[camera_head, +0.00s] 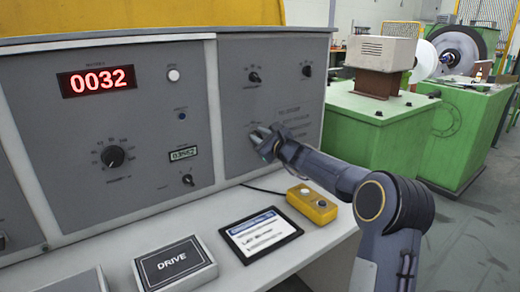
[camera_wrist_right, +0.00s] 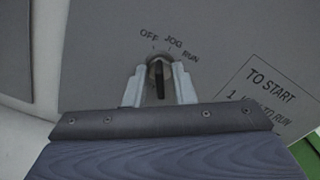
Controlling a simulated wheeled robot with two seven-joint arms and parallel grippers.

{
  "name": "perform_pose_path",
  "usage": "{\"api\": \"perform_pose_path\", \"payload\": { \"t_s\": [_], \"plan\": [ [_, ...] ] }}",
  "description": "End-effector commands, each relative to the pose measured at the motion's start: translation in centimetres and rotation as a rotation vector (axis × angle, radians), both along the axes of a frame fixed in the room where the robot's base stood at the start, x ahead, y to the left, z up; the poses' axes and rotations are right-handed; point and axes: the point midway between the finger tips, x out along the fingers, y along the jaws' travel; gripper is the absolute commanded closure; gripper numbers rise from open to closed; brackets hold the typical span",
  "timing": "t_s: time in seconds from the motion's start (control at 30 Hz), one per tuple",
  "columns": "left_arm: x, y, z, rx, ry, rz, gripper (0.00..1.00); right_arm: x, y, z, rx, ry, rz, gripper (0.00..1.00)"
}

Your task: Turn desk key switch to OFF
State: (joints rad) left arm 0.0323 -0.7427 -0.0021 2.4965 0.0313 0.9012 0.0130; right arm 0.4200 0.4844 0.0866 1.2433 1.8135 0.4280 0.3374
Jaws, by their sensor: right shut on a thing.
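The key switch (camera_wrist_right: 158,68) sits on the grey desk panel (camera_head: 292,90), with the labels OFF, JOG and RUN above it. In the right wrist view its dark key stands roughly upright in that picture; I cannot tell exactly which label it points to. My right gripper (camera_wrist_right: 158,86) is shut on the key switch, with one finger on each side of it. In the head view my right gripper (camera_head: 260,139) is against the panel and hides most of the switch. My left gripper is not in view.
On the desk lie a DRIVE box (camera_head: 176,263), a tablet (camera_head: 260,235) and a yellow button box (camera_head: 312,203) just below my right forearm. Other knobs (camera_head: 254,77) are above the gripper. Green machinery (camera_head: 380,128) stands at right.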

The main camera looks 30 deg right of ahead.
Motion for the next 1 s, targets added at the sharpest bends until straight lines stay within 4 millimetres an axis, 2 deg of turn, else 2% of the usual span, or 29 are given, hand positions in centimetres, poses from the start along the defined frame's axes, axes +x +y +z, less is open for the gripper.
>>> {"api": "perform_pose_path", "payload": {
  "t_s": [0.03, 0.3, 1.0],
  "plan": [
    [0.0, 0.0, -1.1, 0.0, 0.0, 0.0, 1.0, 0.0, 0.0, -0.5, -0.036, -0.003, -0.001, 1.0],
    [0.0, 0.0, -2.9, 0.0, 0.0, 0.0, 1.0, 0.0, 0.0, -0.3, -0.175, -0.013, -0.001, 1.0],
    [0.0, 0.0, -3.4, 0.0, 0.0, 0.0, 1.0, 0.0, 0.0, -0.1, -0.238, -0.016, 0.0, 1.0]
  ]
}}
